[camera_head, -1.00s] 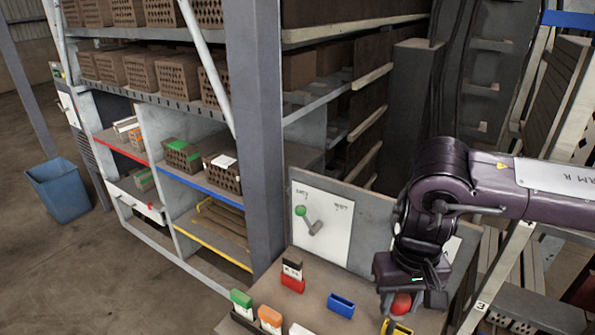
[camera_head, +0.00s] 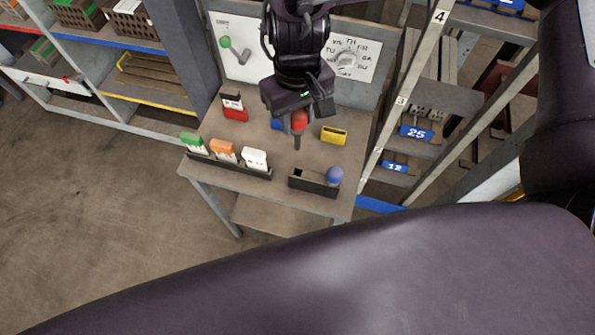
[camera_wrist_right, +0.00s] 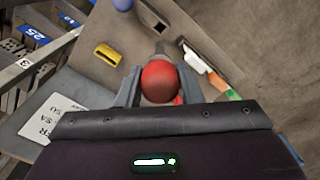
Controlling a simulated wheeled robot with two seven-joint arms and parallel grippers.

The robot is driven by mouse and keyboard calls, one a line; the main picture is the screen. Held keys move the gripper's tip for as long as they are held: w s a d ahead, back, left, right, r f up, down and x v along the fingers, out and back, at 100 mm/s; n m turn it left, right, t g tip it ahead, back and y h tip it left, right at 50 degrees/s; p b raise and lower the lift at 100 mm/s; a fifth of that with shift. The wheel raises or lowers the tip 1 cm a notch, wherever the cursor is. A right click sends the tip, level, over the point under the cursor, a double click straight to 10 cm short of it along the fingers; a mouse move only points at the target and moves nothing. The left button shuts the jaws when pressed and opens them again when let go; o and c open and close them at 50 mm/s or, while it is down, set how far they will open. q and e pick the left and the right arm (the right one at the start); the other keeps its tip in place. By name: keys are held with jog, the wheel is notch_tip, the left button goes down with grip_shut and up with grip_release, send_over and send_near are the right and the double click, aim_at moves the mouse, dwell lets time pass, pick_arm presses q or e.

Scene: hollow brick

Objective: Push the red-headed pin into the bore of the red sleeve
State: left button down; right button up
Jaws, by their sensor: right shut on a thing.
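My right gripper (camera_head: 300,112) is shut on the red-headed pin (camera_head: 299,122), whose dark shaft points down above the table. In the right wrist view the red head (camera_wrist_right: 160,82) sits between the two fingers. The red sleeve (camera_head: 235,114) stands at the back left of the table, left of the pin and apart from it. A black-and-white piece stands at its top, and its bore cannot be made out. My left gripper is not in view.
A black tray (camera_head: 308,183) with a blue-headed pin (camera_head: 335,175) and a rack of green, orange and white pieces (camera_head: 225,152) line the front edge. A panel (camera_head: 237,62) stands behind.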

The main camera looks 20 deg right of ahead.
aim_at(297, 148)
notch_tip(297, 148, down, 14)
jog(key=p, duration=0.3)
jog(key=shift+f, duration=0.1)
notch_tip(297, 148, down, 4)
jog(key=shift+p, duration=0.85)
jog(key=shift+f, duration=0.25)
jog(key=o, duration=1)
